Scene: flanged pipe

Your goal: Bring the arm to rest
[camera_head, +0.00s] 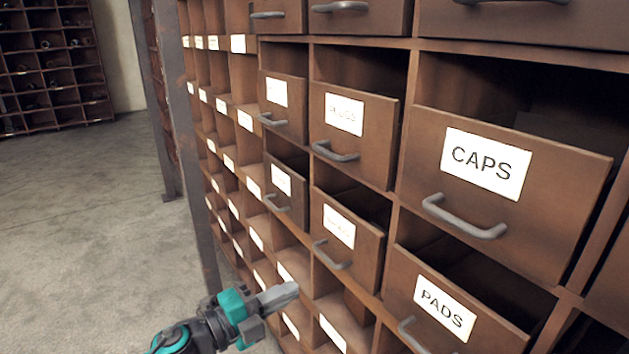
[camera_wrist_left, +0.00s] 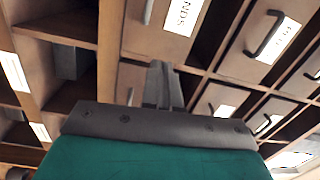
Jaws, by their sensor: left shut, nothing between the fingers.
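My left gripper (camera_head: 284,293) is low in the head view, in front of the lower open compartments of the brown cabinet. Its grey fingers are together with nothing between them. In the left wrist view the shut fingers (camera_wrist_left: 162,85) point at a drawer front with a white label (camera_wrist_left: 183,15) ending in "NDS"; I cannot tell whether they touch it. My right gripper is not in view.
Several drawers stand partly pulled out, among them the CAPS drawer (camera_head: 505,207) and the PADS drawer (camera_head: 450,309), with grey handles jutting out. A dark metal post (camera_head: 183,130) stands at the cabinet's left end. Open floor (camera_head: 85,235) lies to the left.

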